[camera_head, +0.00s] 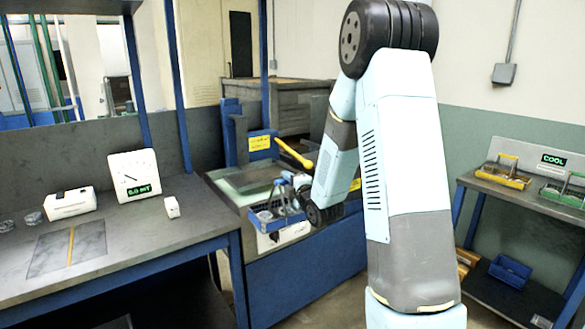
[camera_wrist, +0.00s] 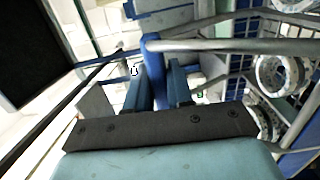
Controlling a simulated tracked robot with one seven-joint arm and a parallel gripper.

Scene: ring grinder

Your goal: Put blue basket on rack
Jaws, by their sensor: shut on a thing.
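The blue basket (camera_head: 268,220) hangs in front of the grinder's table in the head view. My gripper (camera_head: 299,190) is at its right side, small and partly hidden by my wrist. In the wrist view the basket's blue wire side (camera_wrist: 243,62) and grey handle bar (camera_wrist: 225,45) fill the upper right. Silver rings (camera_wrist: 272,75) lie in it. My gripper's two blue fingers (camera_wrist: 157,88) are shut on the handle. The rack (camera_head: 500,190) stands at the right, with a yellow basket (camera_head: 503,177) and a green basket (camera_head: 565,194) on its top shelf.
A sign reading COOL (camera_head: 553,159) is behind the rack's top shelf. A blue bin (camera_head: 510,271) sits on its lower shelf. The grinder (camera_head: 250,180) has a yellow lever (camera_head: 293,153). A workbench (camera_head: 120,240) at left carries a gauge (camera_head: 134,175). Floor shows between grinder and rack.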

